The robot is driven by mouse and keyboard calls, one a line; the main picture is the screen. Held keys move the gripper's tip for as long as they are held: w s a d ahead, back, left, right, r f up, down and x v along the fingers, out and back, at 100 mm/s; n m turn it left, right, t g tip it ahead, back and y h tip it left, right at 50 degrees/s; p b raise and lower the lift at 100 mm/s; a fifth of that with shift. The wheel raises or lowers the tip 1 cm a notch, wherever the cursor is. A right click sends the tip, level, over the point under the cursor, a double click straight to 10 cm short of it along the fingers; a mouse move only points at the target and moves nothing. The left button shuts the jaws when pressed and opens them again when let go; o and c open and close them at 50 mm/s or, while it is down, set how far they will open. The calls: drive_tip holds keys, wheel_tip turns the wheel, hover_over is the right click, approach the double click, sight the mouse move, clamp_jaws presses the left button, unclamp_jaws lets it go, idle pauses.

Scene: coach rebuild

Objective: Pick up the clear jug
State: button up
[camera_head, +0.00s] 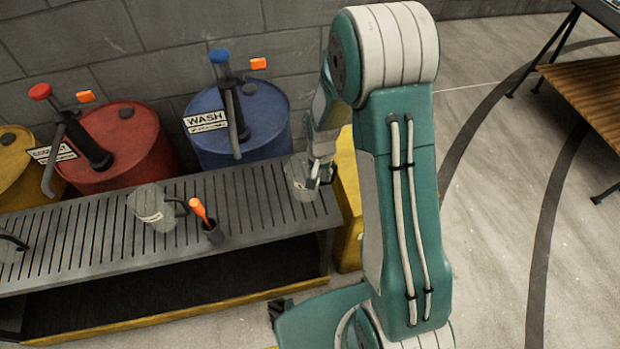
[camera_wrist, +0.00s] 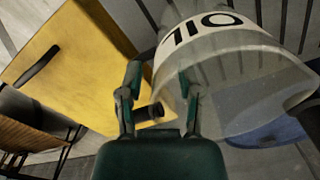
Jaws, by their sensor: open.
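A clear jug (camera_head: 298,183) stands at the right end of the slatted bench. In the wrist view the jug (camera_wrist: 240,90) is large and close, see-through grey, with a white band lettered "OIL". My gripper (camera_head: 322,176) is at the jug's right side. In the wrist view my gripper (camera_wrist: 160,88) is open, its two fingers apart. The right finger overlaps the jug's wall in the picture; I cannot tell if it touches. A similar see-through jug (camera_head: 150,205) stands further left.
The slatted bench (camera_head: 110,240) carries an orange-handled tool in a dark holder (camera_head: 208,220). Red (camera_head: 125,145), blue (camera_head: 262,130) and yellow (camera_head: 12,170) drums with pumps stand behind. A yellow cabinet (camera_head: 350,240) is right of the bench.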

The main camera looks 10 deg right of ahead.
clamp_jaws()
